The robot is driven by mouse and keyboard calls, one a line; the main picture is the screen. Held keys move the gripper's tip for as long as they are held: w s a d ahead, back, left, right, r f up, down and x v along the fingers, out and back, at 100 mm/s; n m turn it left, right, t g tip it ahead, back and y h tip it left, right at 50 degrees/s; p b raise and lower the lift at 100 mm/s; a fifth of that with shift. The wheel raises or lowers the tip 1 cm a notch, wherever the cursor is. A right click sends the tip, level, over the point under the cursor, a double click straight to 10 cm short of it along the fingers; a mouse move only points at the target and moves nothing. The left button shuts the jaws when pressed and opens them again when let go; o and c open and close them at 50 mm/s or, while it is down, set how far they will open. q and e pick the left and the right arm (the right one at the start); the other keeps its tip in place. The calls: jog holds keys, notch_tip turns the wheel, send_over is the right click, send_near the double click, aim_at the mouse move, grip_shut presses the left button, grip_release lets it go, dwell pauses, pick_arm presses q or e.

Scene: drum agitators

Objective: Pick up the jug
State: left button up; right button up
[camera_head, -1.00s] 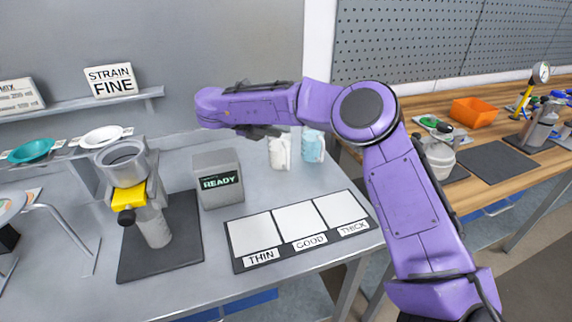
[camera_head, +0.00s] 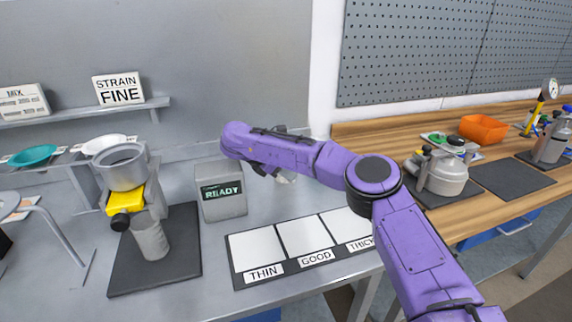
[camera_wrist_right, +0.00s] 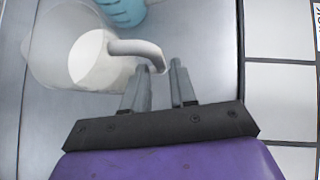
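The jug (camera_wrist_right: 100,62) is a see-through vessel with white contents and a grey curved handle, at the upper left of the right wrist view. In the head view my right arm hides nearly all of it; a small pale part (camera_head: 286,178) shows below the forearm. My right gripper (camera_wrist_right: 160,66) is open, its two fingers pointing at the jug. The free end of the handle lies at the gap between the fingertips; I cannot tell whether they touch it. My left gripper is not in view.
A ribbed blue container (camera_wrist_right: 122,10) stands close beside the jug. The READY box (camera_head: 221,190) is left of my right gripper. A dark mat with THIN, GOOD and THICK squares (camera_head: 305,236) lies in front. A mixing device (camera_head: 122,168) stands further left.

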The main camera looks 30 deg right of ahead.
jog(key=x, duration=0.4)
jog(key=shift+p, duration=0.3)
grip_shut()
jog(key=shift+r, duration=0.15)
